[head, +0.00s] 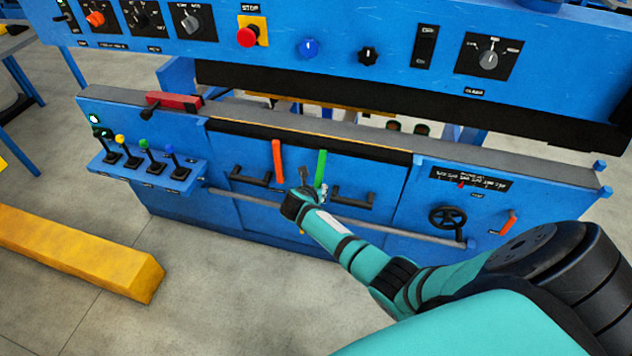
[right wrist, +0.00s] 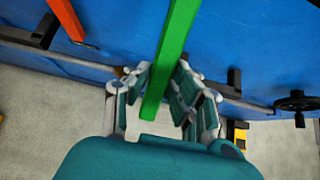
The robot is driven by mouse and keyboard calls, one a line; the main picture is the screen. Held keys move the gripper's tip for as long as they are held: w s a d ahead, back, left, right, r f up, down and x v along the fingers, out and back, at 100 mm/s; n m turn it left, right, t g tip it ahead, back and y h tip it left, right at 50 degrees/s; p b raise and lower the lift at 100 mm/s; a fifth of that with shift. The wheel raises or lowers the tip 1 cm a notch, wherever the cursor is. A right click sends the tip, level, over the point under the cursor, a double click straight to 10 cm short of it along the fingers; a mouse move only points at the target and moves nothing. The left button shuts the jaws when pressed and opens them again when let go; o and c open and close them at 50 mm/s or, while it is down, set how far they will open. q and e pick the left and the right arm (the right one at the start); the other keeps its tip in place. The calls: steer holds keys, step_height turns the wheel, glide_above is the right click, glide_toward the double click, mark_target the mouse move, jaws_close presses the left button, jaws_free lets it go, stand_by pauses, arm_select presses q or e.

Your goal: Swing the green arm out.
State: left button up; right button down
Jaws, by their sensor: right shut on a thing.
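The green arm (head: 321,167) is a flat bar on the front of the blue machine, near its middle. It points upward from my right gripper (head: 308,188) in the head view. In the right wrist view the green arm (right wrist: 174,48) runs down between the fingers of my right gripper (right wrist: 160,95), which is shut on its lower part. An orange-red arm (head: 277,161) stands to the left of it; it also shows in the right wrist view (right wrist: 66,17). The lower end of the green arm is partly hidden by my gripper in the head view. My left gripper is not in view.
Black handles (head: 249,177) and (head: 352,197) flank the two arms on the panel. A grey rail (head: 240,196) runs along the lower front. A black handwheel (head: 447,217) is to the right. A yellow beam (head: 80,252) lies on the floor at left.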

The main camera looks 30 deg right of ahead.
steer(key=r+g+y+p, duration=0.1)
steer(key=r+p, duration=0.1)
steer(key=p, duration=0.2)
steer(key=s+a+r+g+y+p, duration=0.1)
steer(key=r+p, duration=0.1)
steer(key=p, duration=0.2)
steer(key=r+g+y+p, duration=0.1)
steer(key=r+y+p, duration=0.1)
steer(key=p, duration=0.2)
steer(key=shift+s+a+g, duration=0.15)
steer(key=shift+a+g, duration=0.15)
steer(key=shift+a, duration=0.05)
steer(key=shift+s+a+r+g+y+b, duration=0.15)
steer(key=shift+r+g+y+b, duration=0.25)
steer(key=shift+r+g+y, duration=1.3)
steer(key=shift+r, duration=0.25)
